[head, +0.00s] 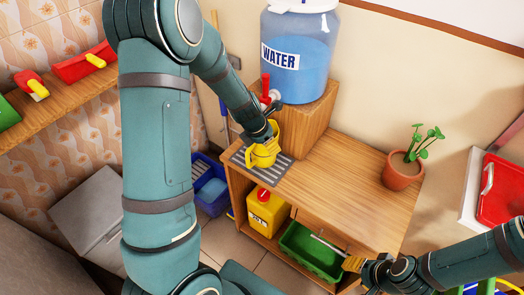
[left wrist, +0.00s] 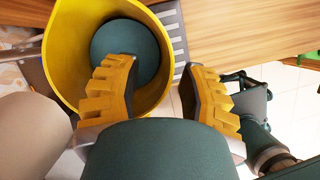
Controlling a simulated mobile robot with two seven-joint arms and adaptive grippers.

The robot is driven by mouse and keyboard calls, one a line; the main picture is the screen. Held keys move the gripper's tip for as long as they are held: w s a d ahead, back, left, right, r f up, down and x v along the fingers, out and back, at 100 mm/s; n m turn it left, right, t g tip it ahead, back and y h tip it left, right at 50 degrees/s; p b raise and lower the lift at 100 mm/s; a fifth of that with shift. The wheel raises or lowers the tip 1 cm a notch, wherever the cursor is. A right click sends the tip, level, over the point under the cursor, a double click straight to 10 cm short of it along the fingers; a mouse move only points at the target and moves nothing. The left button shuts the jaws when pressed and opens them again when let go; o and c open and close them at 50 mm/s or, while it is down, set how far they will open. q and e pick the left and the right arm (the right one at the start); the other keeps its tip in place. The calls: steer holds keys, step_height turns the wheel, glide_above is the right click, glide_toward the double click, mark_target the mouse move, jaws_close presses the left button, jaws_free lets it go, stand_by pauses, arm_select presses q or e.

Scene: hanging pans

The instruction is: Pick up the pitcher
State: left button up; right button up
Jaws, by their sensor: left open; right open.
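The yellow pitcher (head: 262,158) stands on a grey slatted drip grate (head: 283,170) at the left end of the wooden counter, below the water dispenser's tap. My left gripper (head: 262,138) is over the pitcher and partly hides it. In the left wrist view the pitcher (left wrist: 66,22) shows its open top with a dark teal round area inside. The open left gripper (left wrist: 155,66) has one finger over the opening and one outside the rim; contact cannot be told. My right gripper (head: 353,263) is open at the counter's front right, near the green bin.
The water dispenser (head: 297,60) stands on a wooden block behind the pitcher. A potted plant (head: 403,172) is at the counter's right. A yellow container (head: 266,212) and green bin (head: 308,252) sit below. The middle of the counter (head: 340,185) is clear.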

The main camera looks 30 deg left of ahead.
arm_select(q)
steer(key=shift+x, duration=1.15)
jaws_close()
steer(key=shift+r, duration=0.1)
